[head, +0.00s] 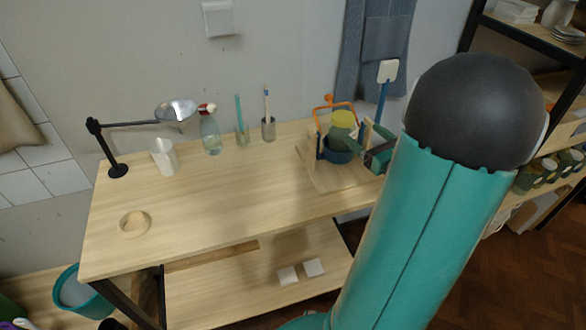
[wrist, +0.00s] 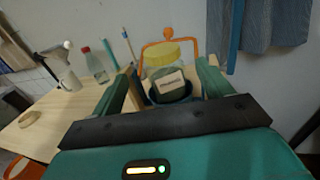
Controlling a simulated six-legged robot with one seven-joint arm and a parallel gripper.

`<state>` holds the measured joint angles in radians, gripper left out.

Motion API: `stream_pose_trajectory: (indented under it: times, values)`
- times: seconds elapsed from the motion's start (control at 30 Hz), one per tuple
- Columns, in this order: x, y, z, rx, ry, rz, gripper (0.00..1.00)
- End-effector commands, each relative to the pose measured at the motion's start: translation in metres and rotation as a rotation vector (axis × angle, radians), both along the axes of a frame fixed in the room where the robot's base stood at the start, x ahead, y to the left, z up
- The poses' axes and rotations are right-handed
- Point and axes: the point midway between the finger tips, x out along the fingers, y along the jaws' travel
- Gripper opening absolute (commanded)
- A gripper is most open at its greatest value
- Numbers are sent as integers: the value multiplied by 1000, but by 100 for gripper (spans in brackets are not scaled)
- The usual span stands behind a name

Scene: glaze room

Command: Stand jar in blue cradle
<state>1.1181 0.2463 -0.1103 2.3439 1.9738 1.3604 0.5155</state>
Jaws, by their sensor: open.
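The jar (head: 343,119) has a yellow lid and a greenish clear body; its pale label (wrist: 171,82) faces me in the wrist view. The jar looks upright, with its lower part inside the dark blue cradle (head: 337,155), whose rounded wall (wrist: 157,97) also shows in the wrist view. Whether the jar's base rests on the bottom is hidden. My gripper (wrist: 167,68) is open, with one green finger on each side of the jar and visible gaps between. In the head view my gripper (head: 360,140) is at the jar's right and partly covers it.
An orange frame (head: 328,99) rises behind the jar, on a wooden board (head: 315,172). Behind stand cups with brushes (head: 268,128), a bottle (head: 211,135), a white cup (head: 164,157) and a lamp (head: 117,168). The left front of the table (head: 200,215) is largely clear.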

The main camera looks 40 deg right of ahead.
Motion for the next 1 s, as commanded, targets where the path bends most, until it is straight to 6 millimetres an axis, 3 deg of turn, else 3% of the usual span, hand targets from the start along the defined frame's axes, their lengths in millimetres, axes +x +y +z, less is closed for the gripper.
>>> stream_pose_trajectory:
  times: [0.07, 0.17, 0.27, 0.33, 0.4, 0.5, 0.6, 0.7, 0.8, 1.0]
  values:
    - [7, 11, 3, -22, 11, 38, 78]
    - [26, 51, 11, -103, 56, 167, 78]
    - [46, 119, 20, -258, 128, 388, 78]
    - [52, 176, 24, -411, 181, 574, 78]
    - [49, 230, 24, -589, 228, 761, 78]
    - [31, 292, 22, -866, 276, 1007, 78]
    - [6, 334, 18, -1172, 298, 1226, 78]
    - [-20, 361, 16, -1506, 293, 1411, 78]
    - [-41, 373, 20, -1867, 264, 1548, 78]
    - [-61, 376, 41, -2509, 173, 1646, 78]
